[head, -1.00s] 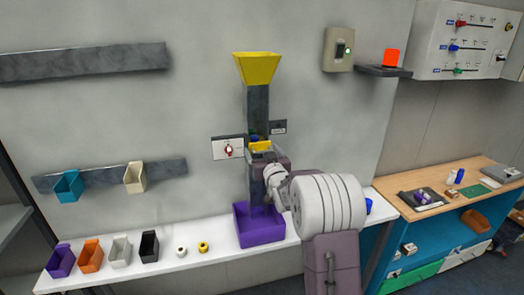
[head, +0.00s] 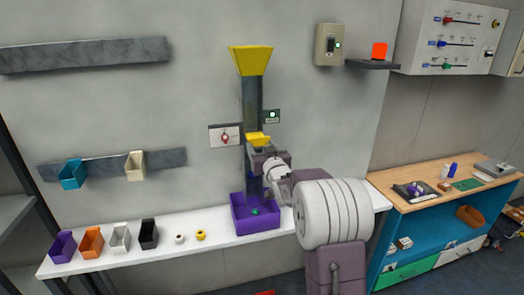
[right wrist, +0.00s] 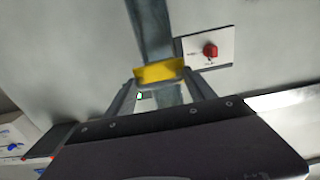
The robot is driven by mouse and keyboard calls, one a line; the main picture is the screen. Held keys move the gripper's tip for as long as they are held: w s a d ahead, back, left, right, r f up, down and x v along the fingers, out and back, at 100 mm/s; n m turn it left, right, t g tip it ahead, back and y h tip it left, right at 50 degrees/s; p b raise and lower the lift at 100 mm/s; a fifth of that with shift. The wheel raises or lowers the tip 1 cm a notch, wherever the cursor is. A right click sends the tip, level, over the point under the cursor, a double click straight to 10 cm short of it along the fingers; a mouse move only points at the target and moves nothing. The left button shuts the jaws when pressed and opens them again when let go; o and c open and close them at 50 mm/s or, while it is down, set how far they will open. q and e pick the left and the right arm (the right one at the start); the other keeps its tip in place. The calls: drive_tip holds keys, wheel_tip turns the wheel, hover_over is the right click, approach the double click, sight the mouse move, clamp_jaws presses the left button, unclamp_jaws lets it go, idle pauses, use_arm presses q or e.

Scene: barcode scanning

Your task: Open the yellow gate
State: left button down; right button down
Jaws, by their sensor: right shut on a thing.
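The yellow gate (head: 258,138) sits across the grey vertical chute (head: 252,97) below the yellow funnel (head: 251,60). In the right wrist view the gate (right wrist: 159,71) is a yellow bar between my fingertips. My right gripper (head: 259,147) reaches in from the lower right and is shut on the gate; its two fingers (right wrist: 158,84) also show in the wrist view. The purple bin (head: 258,225) stands under the chute, with a small green piece (head: 254,212) in it. My left gripper is out of view.
A red rotary switch (head: 225,138) on a white plate is left of the chute. A small panel (head: 271,115) with a green light is to its right. Several small containers stand on the white shelf (head: 215,222). A wooden-topped bench (head: 420,205) is at the right.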

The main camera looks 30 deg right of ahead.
drive_tip(key=shift+w+d+f, duration=0.1)
drive_tip(key=shift+w+f, duration=0.05)
drive_tip(key=shift+w, duration=0.4)
drive_tip(key=c, duration=0.7)
unclamp_jaws()
drive_tip(key=shift+w+f, duration=0.15)
drive_tip(key=shift+w, duration=0.05)
drive_tip(key=shift+c, duration=0.2)
drive_tip(key=o, duration=0.4)
drive_tip(key=shift+s, duration=0.1)
drive_tip(key=shift+s+r, duration=0.35)
drive_tip(key=shift+s, duration=0.15)
drive_tip(key=shift+f, duration=0.1)
use_arm(q)
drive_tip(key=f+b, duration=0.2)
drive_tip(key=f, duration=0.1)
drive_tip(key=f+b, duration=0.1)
drive_tip(key=b, duration=0.1)
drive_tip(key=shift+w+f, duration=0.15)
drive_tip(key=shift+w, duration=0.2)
use_arm(e)
drive_tip(key=v, duration=0.9)
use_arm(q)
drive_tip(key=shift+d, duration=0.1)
